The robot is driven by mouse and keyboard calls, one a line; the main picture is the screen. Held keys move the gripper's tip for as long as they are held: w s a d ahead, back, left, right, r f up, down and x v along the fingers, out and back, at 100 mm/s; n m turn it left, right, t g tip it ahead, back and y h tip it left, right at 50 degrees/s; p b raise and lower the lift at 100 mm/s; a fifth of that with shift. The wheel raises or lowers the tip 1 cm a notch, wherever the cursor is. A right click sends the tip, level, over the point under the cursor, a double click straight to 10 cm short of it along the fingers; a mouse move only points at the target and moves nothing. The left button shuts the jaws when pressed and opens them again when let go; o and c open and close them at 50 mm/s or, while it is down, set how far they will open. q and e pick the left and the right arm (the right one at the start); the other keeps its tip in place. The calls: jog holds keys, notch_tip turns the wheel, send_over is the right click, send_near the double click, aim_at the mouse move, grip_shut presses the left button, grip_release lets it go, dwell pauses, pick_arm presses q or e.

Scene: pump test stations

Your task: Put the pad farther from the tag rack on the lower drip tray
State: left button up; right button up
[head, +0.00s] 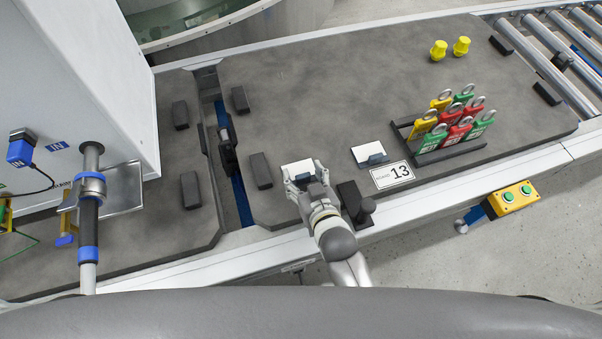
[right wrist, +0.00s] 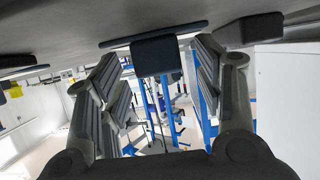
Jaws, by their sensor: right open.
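The pad farther from the tag rack (head: 297,167) is a white slab lying on the grey board. My right gripper (head: 304,182) is at its near side, fingers open. The second pad (head: 368,153), white with a blue-grey grip, lies nearer the tag rack (head: 447,144), which holds several coloured tags. A metallic drip tray (head: 124,200) sits below the pipe at left; I cannot tell whether another tray is there. My left gripper is out of view.
Dark blocks (head: 261,171) and a gap with blue rails (head: 240,195) lie left. Yellow fittings (head: 438,51) stand at the back; rollers are at far right.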

jog(key=c, duration=1.2)
jog(key=shift+o, duration=0.2)
jog(key=shift+w+r, duration=0.1)
jog(key=shift+r, duration=0.2)
notch_tip(320, 180, up, 2)
jog(key=shift+r+p, duration=0.1)
jog(key=shift+p, duration=0.25)
jog(key=s+r+p, duration=0.1)
jog(key=s+r, duration=0.9)
jog(key=s, duration=0.4)
jog(key=shift+r, duration=0.1)
